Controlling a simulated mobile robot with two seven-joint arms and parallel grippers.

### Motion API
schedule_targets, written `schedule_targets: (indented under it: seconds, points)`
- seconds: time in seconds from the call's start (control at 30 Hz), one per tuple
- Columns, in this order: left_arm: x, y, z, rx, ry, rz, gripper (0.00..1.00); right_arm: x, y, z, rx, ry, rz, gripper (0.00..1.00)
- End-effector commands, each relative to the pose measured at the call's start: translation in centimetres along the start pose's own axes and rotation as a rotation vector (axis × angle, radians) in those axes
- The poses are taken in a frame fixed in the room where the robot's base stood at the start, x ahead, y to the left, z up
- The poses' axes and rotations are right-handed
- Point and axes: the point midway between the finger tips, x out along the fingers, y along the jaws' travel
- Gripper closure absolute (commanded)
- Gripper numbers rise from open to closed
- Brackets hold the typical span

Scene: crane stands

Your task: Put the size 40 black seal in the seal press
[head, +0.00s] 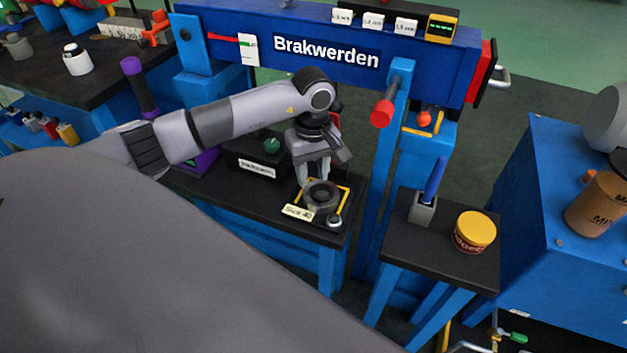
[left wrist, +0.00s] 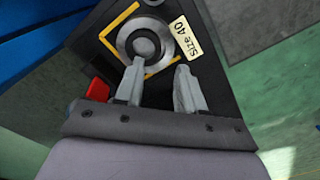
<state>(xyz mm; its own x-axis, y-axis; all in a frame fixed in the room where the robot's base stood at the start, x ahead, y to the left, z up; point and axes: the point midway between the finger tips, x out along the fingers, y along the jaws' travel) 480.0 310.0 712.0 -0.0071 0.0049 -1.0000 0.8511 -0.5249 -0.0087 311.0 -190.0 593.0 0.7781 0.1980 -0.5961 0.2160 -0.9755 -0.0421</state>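A label reading "Size 40" (head: 298,213) lies on the dark bench top, and it also shows in the left wrist view (left wrist: 180,38). Beside it, inside a yellow corner marking, sits a round piece (head: 322,196) with grey and dark rings and a grey centre (left wrist: 145,45). I cannot tell whether it is the black seal, the press or both. My left gripper (head: 316,180) points down at it. My right gripper is out of view.
The blue "Brakwerden" beam (head: 330,52) spans behind the arm, with a blue post and red knob (head: 382,112) to the right. A small silver knob (head: 334,221) is at the bench corner. A yellow-lidded tin (head: 475,230) and blue-handled tool (head: 434,180) stand on a side table.

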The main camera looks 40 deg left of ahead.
Motion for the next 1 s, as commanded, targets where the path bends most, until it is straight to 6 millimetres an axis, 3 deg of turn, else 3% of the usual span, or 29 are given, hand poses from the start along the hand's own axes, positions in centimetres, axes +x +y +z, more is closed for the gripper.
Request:
schedule_targets:
  seconds: [0.1, 0.3, 0.47, 0.53, 0.67, 0.77, 0.9, 1.0]
  points:
    - [-3.2, 0.1, -0.1, 0.0, 0.004, 0.007, 0.61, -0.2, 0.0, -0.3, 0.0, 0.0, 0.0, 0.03]
    - [-6.5, 0.1, 0.0, 0.0, 0.002, 0.007, 0.61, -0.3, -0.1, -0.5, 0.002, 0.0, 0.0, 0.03]
    - [-7.6, 0.2, 0.3, 0.001, -0.008, 0.01, 0.61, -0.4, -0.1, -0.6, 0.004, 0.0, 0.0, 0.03]
    - [-7.1, 0.6, 1.4, -0.002, -0.048, 0.03, 0.61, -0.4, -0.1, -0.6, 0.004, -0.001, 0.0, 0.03]
    - [-5.0, 2.3, 6.8, -0.042, -0.247, 0.114, 0.61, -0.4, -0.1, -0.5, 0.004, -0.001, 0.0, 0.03]
    - [-3.9, 3.8, 12.9, -0.131, -0.5, 0.192, 0.61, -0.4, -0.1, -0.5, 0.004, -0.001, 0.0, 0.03]
    - [-5.0, 5.5, 21.1, -0.355, -0.932, 0.25, 0.61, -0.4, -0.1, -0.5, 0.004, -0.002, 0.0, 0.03]
    - [-7.2, 6.4, 25.0, -0.584, -1.266, 0.236, 0.61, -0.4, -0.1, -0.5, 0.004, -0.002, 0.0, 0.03]
